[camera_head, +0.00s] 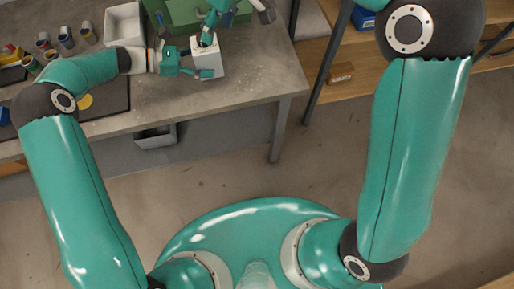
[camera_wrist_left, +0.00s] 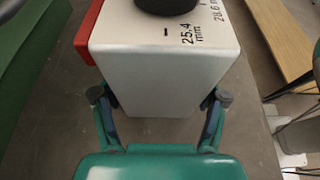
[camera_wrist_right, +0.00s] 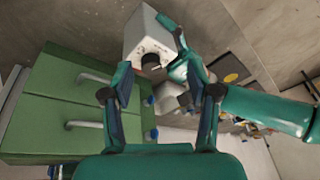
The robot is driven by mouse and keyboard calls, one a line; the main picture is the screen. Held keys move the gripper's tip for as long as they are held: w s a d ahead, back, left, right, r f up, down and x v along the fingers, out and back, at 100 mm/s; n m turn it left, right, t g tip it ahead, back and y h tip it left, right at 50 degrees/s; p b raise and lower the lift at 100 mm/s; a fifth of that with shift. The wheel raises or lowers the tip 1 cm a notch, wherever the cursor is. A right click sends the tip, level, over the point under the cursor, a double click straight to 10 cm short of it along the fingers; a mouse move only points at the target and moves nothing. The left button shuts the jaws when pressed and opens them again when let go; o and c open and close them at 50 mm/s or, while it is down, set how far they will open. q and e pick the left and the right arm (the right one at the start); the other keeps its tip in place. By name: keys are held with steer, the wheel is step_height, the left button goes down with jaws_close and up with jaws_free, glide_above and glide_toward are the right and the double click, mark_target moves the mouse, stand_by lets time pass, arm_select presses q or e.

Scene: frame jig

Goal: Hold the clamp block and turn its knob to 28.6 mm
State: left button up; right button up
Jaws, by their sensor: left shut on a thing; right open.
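The clamp block (camera_head: 208,60) is a white block near the bench's front edge. My left gripper (camera_wrist_left: 160,96) is shut on it, one finger on each side. The block's black knob (camera_wrist_left: 167,5) is cut off at the top of the left wrist view; printed marks 25.4 mm and 28.6 mm lie beside it. The knob (camera_wrist_right: 150,62) also shows in the right wrist view, on the block's face. My right gripper (camera_wrist_right: 160,92) is open, its fingers apart and clear of the knob. I cannot read the knob's setting.
A green drawer cabinet (camera_wrist_right: 60,105) stands close to the block. A white tray (camera_head: 122,25) and several small cans (camera_head: 66,37) are on the bench to the left. A red part (camera_wrist_left: 88,35) sits beside the block. Wooden shelving (camera_head: 340,72) is at the right.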

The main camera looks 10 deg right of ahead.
steer(key=s+f+g, duration=0.1)
steer(key=s+f, duration=0.1)
steer(key=f, duration=0.1)
steer(key=s+f+m+g, duration=0.1)
steer(key=s+f, duration=0.1)
steer(key=f, duration=0.2)
steer(key=s+d+f+g, duration=0.1)
steer(key=s+f, duration=0.1)
steer(key=f, duration=0.1)
steer(key=shift+s+d+f+g, duration=0.1)
steer(key=shift+s+f+g, duration=0.05)
steer(key=shift+g, duration=0.25)
steer(key=s+d+f+m+g+y, duration=0.2)
steer(key=s+f+m+g, duration=0.2)
steer(key=s+f, duration=1)
steer(key=shift+d+f+m, duration=0.15)
steer(key=shift+f+m, duration=0.4)
steer(key=shift+m, duration=0.15)
